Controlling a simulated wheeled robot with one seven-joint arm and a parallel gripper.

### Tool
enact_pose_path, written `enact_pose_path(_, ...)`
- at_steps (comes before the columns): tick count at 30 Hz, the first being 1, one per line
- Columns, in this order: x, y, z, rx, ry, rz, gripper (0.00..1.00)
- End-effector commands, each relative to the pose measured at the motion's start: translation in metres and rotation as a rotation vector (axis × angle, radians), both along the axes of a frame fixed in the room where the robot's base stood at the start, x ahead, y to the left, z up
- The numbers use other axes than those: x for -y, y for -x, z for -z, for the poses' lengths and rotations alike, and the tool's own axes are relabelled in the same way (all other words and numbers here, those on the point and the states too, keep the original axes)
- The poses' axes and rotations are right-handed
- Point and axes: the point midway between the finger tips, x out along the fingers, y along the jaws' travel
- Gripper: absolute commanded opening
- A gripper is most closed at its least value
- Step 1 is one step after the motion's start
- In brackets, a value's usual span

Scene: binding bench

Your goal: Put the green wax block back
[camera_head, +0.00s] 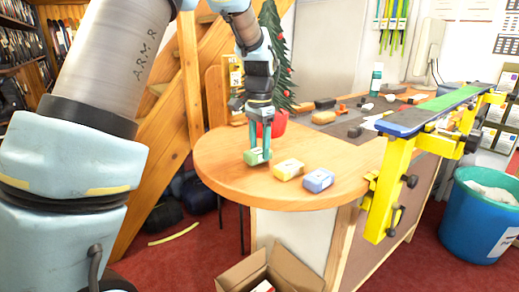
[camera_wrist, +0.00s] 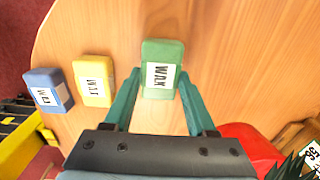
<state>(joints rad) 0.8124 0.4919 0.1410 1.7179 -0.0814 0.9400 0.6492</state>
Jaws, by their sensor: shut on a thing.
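The green wax block (camera_head: 255,157) is at the left part of the round wooden table top (camera_head: 225,178). My gripper (camera_head: 258,148) reaches down from above and is shut on it. In the wrist view the green block (camera_wrist: 162,70), with a white label, sits between the two teal fingertips (camera_wrist: 160,85). I cannot tell whether it touches the wood or is just above it. A yellow block (camera_head: 289,169) and a blue block (camera_head: 318,180) lie to its right in the head view, in a loose row, apart from it.
A red pot (camera_head: 272,124) with a small decorated tree stands close behind my gripper. A yellow clamp stand (camera_head: 390,185) holds a long board at the right. A blue bin (camera_head: 478,215) and a cardboard box (camera_head: 268,272) are on the floor. Bare wood lies left of the green block.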

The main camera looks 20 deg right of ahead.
Motion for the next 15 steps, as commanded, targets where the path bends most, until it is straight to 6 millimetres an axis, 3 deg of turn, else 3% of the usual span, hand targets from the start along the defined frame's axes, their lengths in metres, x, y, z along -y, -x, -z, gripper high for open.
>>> enact_pose_path(4, 0.0, 0.0, 0.012, 0.0, 0.001, 0.0, 0.0)
enact_pose_path(14, 0.0, 0.0, 0.015, 0.0, 0.001, 0.0, 0.0)
enact_pose_path(15, 0.0, 0.0, 0.016, 0.0, 0.001, 0.0, 0.58)
